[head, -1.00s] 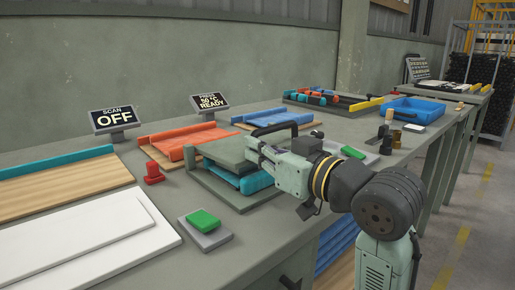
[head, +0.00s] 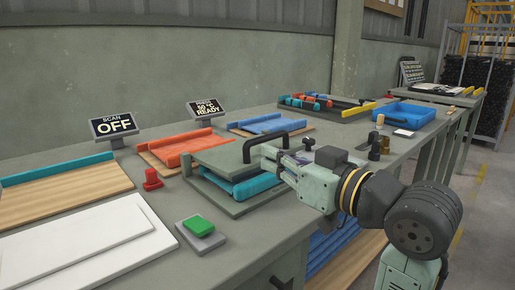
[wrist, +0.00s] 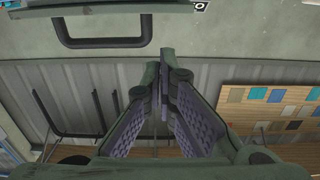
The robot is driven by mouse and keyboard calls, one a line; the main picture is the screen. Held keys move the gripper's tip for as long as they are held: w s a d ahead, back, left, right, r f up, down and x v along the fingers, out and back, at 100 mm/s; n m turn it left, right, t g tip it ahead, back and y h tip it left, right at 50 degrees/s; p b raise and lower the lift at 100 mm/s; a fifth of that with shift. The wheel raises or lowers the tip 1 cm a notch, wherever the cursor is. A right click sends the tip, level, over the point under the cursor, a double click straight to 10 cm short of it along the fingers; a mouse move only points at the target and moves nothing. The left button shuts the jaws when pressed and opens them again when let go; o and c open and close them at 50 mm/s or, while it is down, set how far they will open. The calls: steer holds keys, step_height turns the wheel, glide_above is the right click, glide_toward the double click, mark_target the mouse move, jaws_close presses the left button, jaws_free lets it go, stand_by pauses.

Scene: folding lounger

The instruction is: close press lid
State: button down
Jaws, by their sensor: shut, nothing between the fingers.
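The press is a grey-green box on the bench. Its lid (head: 218,158) has a black bar handle (head: 250,148), which also shows at the top left of the wrist view (wrist: 100,43). The lid stands above the base (head: 233,209), with a gap at the front where a teal roll (head: 258,184) shows. My gripper (head: 270,158) is at the lid's right front side, close to the handle. In the wrist view, its fingers (wrist: 165,62) are shut with nothing between them, and the handle lies apart from them. Whether the fingertips touch the lid edge is unclear.
A green button on a grey block (head: 200,227) and a red stop knob (head: 152,179) stand left of the press. An orange tray (head: 185,148) lies behind. Blue bin (head: 405,113) and small bottles are at right.

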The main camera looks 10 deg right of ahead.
steer(key=v, duration=0.2)
steer(key=g+h+p, duration=0.2)
steer(key=g+p, duration=0.1)
steer(key=p, duration=1.8)
glide_toward(248, 145)
step_height(248, 145, up, 4)
steer(key=s+a, duration=0.1)
steer(key=s, duration=0.2)
steer(key=x, duration=0.3)
steer(key=f+p+x, duration=0.1)
steer(key=x, duration=0.3)
steer(key=f+p+x, duration=0.1)
steer(key=x, duration=0.3)
steer(key=shift+s+d+f, duration=0.15)
steer(key=shift+s+d, duration=0.05)
steer(key=shift+s, duration=0.05)
steer(key=shift+s+f+p, duration=0.1)
steer(key=shift+f+p, duration=0.3)
steer(key=shift+f, duration=0.55)
steer(key=shift+f, duration=0.1)
